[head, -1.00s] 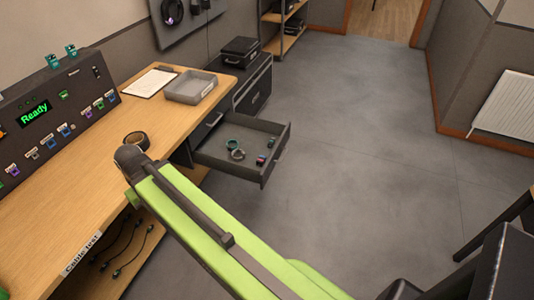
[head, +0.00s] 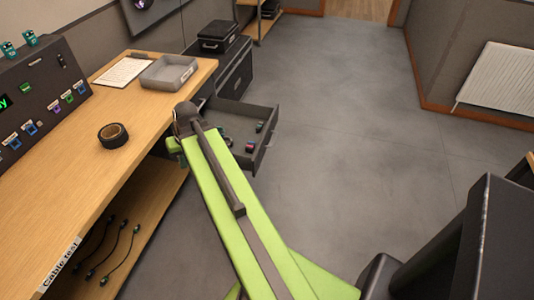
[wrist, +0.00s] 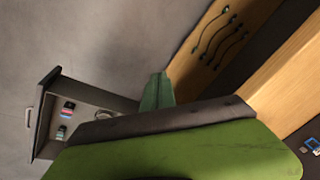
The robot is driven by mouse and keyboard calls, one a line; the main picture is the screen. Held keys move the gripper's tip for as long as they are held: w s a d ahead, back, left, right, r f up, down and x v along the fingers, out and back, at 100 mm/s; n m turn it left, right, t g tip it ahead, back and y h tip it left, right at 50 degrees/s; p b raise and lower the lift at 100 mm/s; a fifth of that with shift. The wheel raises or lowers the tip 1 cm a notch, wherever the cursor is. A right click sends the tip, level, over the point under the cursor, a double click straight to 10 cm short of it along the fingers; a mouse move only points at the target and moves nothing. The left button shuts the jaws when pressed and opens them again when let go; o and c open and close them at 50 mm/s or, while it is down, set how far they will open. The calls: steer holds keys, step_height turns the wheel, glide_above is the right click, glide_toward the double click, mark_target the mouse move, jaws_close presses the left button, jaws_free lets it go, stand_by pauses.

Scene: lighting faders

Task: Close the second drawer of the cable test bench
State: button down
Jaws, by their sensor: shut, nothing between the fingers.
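The open drawer (head: 262,150) of the cable test bench (head: 95,150) is dark grey and sticks out from under the tabletop's far end, with small items inside. My arm covers its left part in the head view. In the wrist view the drawer (wrist: 42,112) shows at the left, its front and handle facing away from the bench. My gripper (wrist: 157,90) is shut and empty, beside the drawer on its near side. In the head view only a bit of my gripper (head: 173,147) shows, near the bench edge. I cannot tell whether it touches the drawer.
A tape roll (head: 113,135), a grey tray (head: 168,72) and a clipboard (head: 123,71) lie on the benchtop. Cables (head: 120,255) lie on the lower shelf. A black case (head: 218,36) stands beyond the bench.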

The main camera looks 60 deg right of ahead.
steer(key=s+d+f+m+t+h+b, duration=0.1)
steer(key=s+d+f+m+b, duration=0.15)
steer(key=s+d, duration=0.65)
steer(key=s+d+f+m+t+h+b, duration=0.25)
steer(key=s+d, duration=0.25)
steer(key=d, duration=0.9)
steer(key=s+d+f+m+t+b, duration=0.1)
steer(key=s+d+f+m+b, duration=0.2)
steer(key=s+d, duration=0.6)
steer(key=b, duration=0.9)
glide_toward(262, 147)
steer(key=shift+x, duration=2.55)
